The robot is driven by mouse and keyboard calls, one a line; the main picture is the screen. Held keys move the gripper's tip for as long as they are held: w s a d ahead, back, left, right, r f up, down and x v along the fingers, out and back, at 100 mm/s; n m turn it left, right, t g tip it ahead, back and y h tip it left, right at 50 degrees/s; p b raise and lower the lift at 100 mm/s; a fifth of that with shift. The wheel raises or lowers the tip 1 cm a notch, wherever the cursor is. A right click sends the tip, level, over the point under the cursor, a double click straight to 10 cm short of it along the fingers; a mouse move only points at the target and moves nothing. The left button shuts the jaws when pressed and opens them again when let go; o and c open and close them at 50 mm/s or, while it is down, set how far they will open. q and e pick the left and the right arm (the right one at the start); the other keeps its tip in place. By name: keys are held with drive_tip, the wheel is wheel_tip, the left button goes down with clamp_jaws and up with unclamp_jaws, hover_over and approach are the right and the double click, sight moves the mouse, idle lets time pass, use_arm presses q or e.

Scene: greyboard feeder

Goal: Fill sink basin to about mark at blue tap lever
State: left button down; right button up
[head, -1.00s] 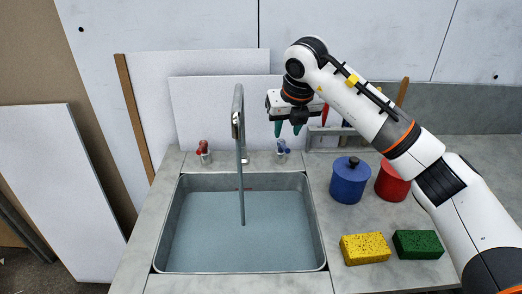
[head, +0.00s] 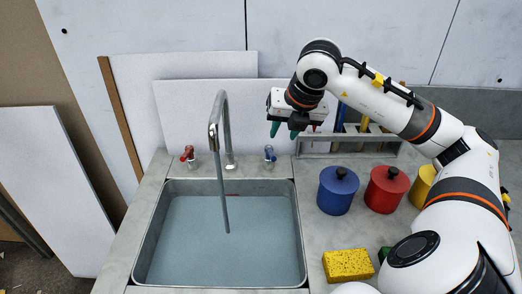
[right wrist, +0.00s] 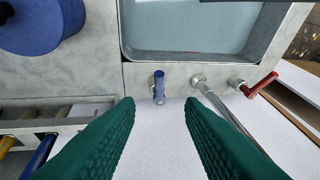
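The grey sink basin (head: 301,240) holds bluish water (head: 190,245). A small red mark (head: 232,195) shows on its back wall, just above the water's far edge. A thin grey stream (head: 224,195) drops from the spout of the tall tap (head: 226,120) into the water. The blue tap lever (head: 269,153) stands behind the basin, right of the tap; it also shows in the right wrist view (right wrist: 159,85). My right gripper (head: 284,130) is open and empty above and beside this lever, apart from it. In the wrist view its green fingers (right wrist: 160,105) are wide apart. My left gripper is out of view.
A red tap lever (head: 187,154) stands left of the tap. Blue (head: 337,195), red (head: 385,192) and yellow (head: 422,187) lidded pots stand at right, with a yellow sponge (head: 347,264) in front. A grey rack (head: 350,140) stands behind them.

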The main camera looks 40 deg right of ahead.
sight(273, 154)
drive_tip(key=x, duration=1.1)
drive_tip(key=shift+s, duration=0.1)
drive_tip(key=shift+c, duration=0.5)
clamp_jaws()
